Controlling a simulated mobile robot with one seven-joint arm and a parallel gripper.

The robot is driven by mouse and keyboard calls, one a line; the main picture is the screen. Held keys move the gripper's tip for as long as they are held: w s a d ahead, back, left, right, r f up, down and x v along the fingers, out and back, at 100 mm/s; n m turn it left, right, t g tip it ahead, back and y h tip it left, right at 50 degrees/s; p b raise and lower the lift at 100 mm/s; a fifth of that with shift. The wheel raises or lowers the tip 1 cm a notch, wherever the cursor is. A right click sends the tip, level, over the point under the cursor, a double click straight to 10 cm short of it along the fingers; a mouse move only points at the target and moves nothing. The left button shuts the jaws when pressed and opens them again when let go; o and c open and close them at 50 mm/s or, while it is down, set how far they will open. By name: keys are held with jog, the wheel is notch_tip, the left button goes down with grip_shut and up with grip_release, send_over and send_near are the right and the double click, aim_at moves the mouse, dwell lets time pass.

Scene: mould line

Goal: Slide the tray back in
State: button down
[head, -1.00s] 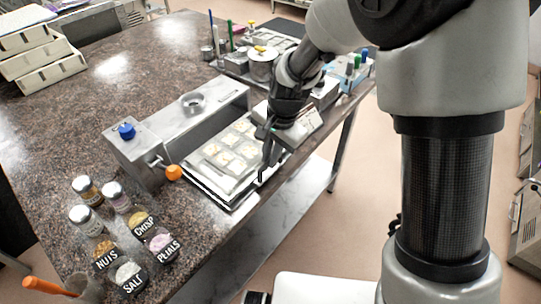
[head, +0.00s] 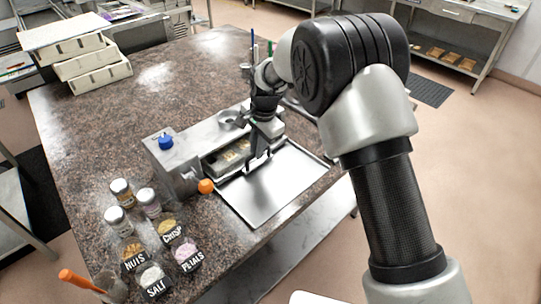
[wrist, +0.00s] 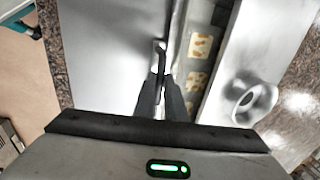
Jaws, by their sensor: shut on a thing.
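The tray (head: 228,160) with pale patterned squares lies largely inside the slot of the grey metal machine (head: 205,140). Its front strip still shows at the opening, and the rest is hidden under the housing. In the wrist view the squares of the tray (wrist: 199,80) show in a row beside the machine's top. My gripper (head: 256,162) is at the tray's front edge. In the wrist view my gripper (wrist: 160,78) is shut on a small upright handle (wrist: 160,52) at that edge. A bare flat metal plate (head: 275,190) lies in front of the slot.
An orange-knobbed lever (head: 206,186) stands at the slot's near end, close to the plate. A blue knob (head: 165,142) is on the machine. White stacked boxes (head: 88,60) stand at the back left.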

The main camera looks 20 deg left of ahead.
jog(key=shift+w+a+r, duration=0.1)
jog(key=shift+w+a, duration=0.2)
jog(key=shift+a, duration=0.2)
jog(key=shift+w+a, duration=0.3)
jog(key=shift+a, duration=0.3)
jog(key=shift+r, duration=0.1)
jog(key=c, duration=1.8)
grip_release()
jog(key=shift+w+a, duration=0.1)
jog(key=v, duration=1.7)
jog(key=shift+r, duration=0.15)
